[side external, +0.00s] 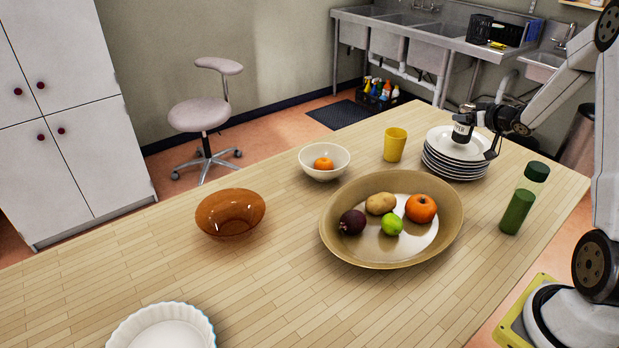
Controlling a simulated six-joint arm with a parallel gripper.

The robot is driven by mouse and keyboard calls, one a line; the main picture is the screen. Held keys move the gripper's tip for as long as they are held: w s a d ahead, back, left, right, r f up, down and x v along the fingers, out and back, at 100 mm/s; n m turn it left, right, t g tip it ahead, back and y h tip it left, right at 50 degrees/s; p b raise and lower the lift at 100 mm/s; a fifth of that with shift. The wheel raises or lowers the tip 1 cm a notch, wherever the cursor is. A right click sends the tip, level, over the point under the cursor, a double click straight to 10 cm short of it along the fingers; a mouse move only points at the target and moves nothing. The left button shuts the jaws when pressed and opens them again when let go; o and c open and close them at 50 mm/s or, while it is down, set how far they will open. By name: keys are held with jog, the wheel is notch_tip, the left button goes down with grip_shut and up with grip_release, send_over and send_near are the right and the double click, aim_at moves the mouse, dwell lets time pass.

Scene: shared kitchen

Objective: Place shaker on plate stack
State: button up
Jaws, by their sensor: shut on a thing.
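The plate stack (455,168) is a pile of several white plates at the back right of the wooden table. The shaker (461,131) is a small dark-and-light cylinder, upright, over the upper middle of the stack. My gripper (468,128) comes in from the right and is shut on the shaker. One finger hangs over the right side of the plates. I cannot tell whether the shaker's base touches the top plate or is just above it.
A yellow cup (395,145) stands left of the plates. A large bowl (340,238) of fruit is in front, and a green bottle (519,212) is at right. A white bowl (311,156), brown bowl (230,222) and fluted dish (150,318) are further left. The table between them is clear.

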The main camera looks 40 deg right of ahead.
jog(key=shift+f, duration=0.3)
jog(key=o, duration=1.2)
jog(key=shift+o, duration=0.2)
jog(key=shift+r, duration=0.2)
jog(key=v, duration=1.2)
jog(key=shift+f, duration=0.1)
jog(key=shift+w+a, duration=0.1)
jog(key=shift+w, duration=0.05)
